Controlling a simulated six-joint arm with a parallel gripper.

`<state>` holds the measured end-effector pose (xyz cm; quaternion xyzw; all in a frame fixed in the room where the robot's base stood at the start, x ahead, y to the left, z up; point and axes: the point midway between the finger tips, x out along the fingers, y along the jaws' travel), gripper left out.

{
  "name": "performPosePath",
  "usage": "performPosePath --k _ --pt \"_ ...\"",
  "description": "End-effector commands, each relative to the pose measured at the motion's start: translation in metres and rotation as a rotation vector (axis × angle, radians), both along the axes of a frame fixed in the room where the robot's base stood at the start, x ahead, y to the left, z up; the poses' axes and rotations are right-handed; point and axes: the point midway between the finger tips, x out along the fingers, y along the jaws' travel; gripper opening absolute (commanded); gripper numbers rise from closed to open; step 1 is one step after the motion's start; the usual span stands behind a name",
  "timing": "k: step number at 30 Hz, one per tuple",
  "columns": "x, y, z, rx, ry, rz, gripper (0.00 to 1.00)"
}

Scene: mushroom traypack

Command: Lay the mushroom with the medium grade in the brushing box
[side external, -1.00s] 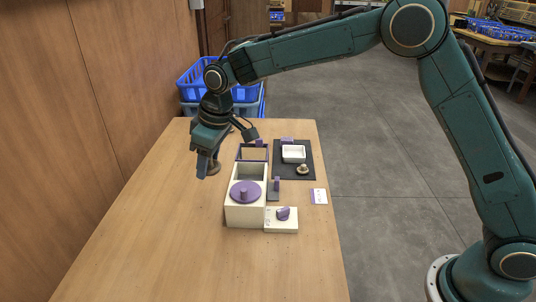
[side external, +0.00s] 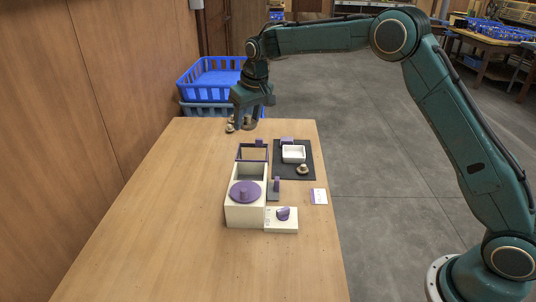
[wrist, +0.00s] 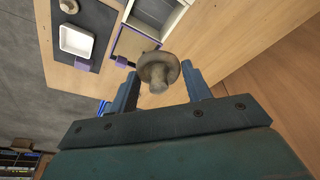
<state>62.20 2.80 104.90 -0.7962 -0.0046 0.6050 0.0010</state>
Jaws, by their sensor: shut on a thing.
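My gripper (side external: 248,120) is over the far end of the table, fingers pointing down. In the wrist view the gripper (wrist: 160,90) has a pale brown mushroom (wrist: 158,72) between its fingertips, stem towards the camera. Its grade cannot be read from the picture. A white box (side external: 246,215) with an open-topped rear compartment and a purple round disc with a knob stands mid-table, nearer the camera than my gripper; I take it as the brushing box. A purple-rimmed frame (side external: 253,146) stands at its far end. In the wrist view the box (wrist: 176,14) is at the top edge.
A small mushroom (side external: 230,128) shows beside my gripper. A dark mat (side external: 308,148) holds a white tray (side external: 293,148) and another mushroom (side external: 303,169). A white dial unit (side external: 288,229) and a card (side external: 319,196) sit to the right. Left of the box is clear.

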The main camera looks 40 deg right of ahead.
Motion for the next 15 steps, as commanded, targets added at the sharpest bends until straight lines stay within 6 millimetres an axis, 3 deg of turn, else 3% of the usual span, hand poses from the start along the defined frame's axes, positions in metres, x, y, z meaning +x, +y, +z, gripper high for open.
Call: performPosePath --k 5,15 --pt "-0.001 0.000 -0.021 -0.001 0.005 0.002 0.38" --pt "-0.001 0.000 -0.084 -0.001 0.004 0.002 0.38"
